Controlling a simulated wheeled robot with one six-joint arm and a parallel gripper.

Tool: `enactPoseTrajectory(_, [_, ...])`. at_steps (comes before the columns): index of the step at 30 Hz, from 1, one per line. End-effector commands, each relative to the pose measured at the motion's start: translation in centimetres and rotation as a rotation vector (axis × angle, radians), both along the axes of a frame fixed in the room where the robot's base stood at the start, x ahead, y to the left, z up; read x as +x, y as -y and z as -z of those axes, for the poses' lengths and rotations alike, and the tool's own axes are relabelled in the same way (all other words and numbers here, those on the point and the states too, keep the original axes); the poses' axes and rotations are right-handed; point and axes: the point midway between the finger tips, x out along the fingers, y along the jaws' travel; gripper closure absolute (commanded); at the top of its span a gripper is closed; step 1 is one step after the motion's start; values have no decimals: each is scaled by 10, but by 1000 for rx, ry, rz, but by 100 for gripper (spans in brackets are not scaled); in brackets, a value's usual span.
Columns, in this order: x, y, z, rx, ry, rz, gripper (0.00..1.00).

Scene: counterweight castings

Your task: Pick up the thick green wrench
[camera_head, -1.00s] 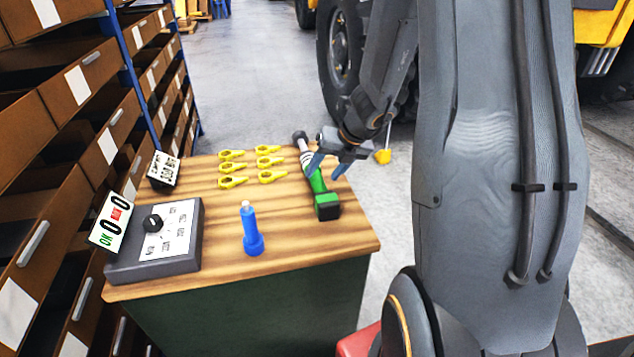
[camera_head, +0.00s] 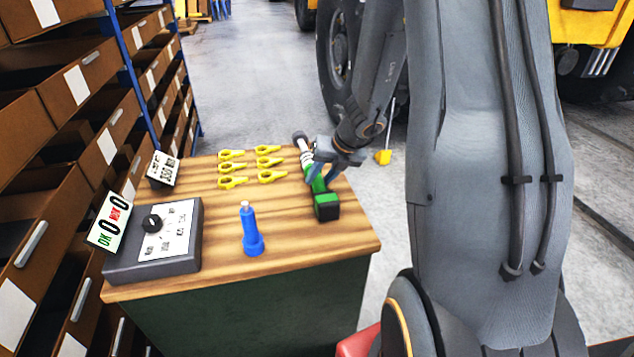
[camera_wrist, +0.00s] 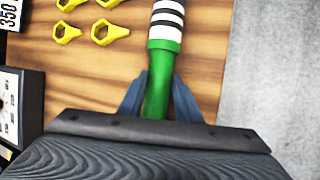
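The thick green wrench (camera_head: 318,186) lies on the right side of the wooden workbench, with a dark head at the far end, black and white bands, a green handle and a black and green block at the near end. My gripper (camera_head: 321,177) is low over the handle. In the wrist view the green handle (camera_wrist: 161,85) runs between the two blue fingers of my gripper (camera_wrist: 158,92). The fingers are apart, one on each side of the handle, with a small gap visible. The near end of the wrench is hidden by my gripper in the wrist view.
Several yellow wrenches (camera_head: 270,162) lie left of the green one. A blue tool (camera_head: 250,230) stands nearer the front. A grey tester box (camera_head: 155,242) with a dial and OK sign sits at the left. Brown bins (camera_head: 60,130) line the left side.

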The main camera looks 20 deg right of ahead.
Motion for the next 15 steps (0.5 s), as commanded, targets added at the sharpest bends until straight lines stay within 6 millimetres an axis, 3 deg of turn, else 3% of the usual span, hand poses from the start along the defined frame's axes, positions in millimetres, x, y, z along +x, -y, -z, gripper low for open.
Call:
enactPoseTrajectory(1, [0,0,0,0,0,0,79])
enactPoseTrajectory(5, [0,0,0,-1,0,0,100])
enactPoseTrajectory(15, [1,1,-4,-2,3,0,100])
